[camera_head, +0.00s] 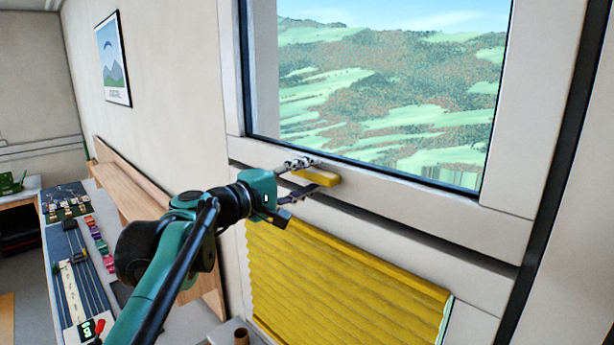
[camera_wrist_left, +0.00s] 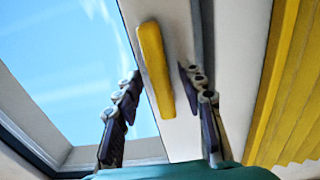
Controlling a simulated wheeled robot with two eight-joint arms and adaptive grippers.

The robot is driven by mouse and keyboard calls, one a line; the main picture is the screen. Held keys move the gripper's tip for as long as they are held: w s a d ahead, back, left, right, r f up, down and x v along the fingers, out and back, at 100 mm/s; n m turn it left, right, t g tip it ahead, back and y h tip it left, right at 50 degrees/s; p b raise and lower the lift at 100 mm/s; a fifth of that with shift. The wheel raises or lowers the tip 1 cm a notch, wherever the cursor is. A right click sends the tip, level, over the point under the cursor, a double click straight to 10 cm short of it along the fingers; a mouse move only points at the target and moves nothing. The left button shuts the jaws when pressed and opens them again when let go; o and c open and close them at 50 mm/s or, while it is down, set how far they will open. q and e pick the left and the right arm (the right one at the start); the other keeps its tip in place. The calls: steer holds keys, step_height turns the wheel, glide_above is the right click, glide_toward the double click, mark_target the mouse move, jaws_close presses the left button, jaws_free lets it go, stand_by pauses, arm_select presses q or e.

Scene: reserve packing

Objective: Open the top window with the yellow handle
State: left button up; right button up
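The top window (camera_head: 390,85) is a large pane in a white frame, with hills and sky behind it. Its yellow handle (camera_head: 322,177) is a short bar on the white lower rail. My left gripper (camera_head: 303,179) is open at the handle, one finger above it and one below. In the left wrist view the handle (camera_wrist_left: 154,62) lies between the two spread fingertips, with a gap visible on each side. No contact shows. The window appears shut, with its lower rail in line with the frame. My right gripper is in neither view.
A yellow pleated blind (camera_head: 340,285) hangs just below the window rail. At the left, a long table (camera_head: 55,250) holds several small items beside a wooden bench (camera_head: 130,185). A framed picture (camera_head: 113,60) hangs on the left wall.

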arm_select(q)
steer(key=shift+c, duration=0.3)
jaws_close()
steer(key=shift+s+a+r, duration=0.1)
steer(key=shift+s+a, duration=0.15)
steer(key=shift+a, duration=0.05)
steer(key=s+a+r+g+y+p, duration=0.1)
steer(key=s+a+r+p, duration=0.1)
steer(key=s+a, duration=0.4)
steer(key=s+a+r+g+y+p, duration=0.1)
steer(key=s+a+r+p, duration=0.1)
steer(key=s+a+p, duration=0.2)
steer(key=shift+p+v, duration=0.35)
steer(key=shift+v, duration=1.3)
steer(key=shift+o, duration=0.3)
jaws_free()
steer(key=shift+f, duration=0.1)
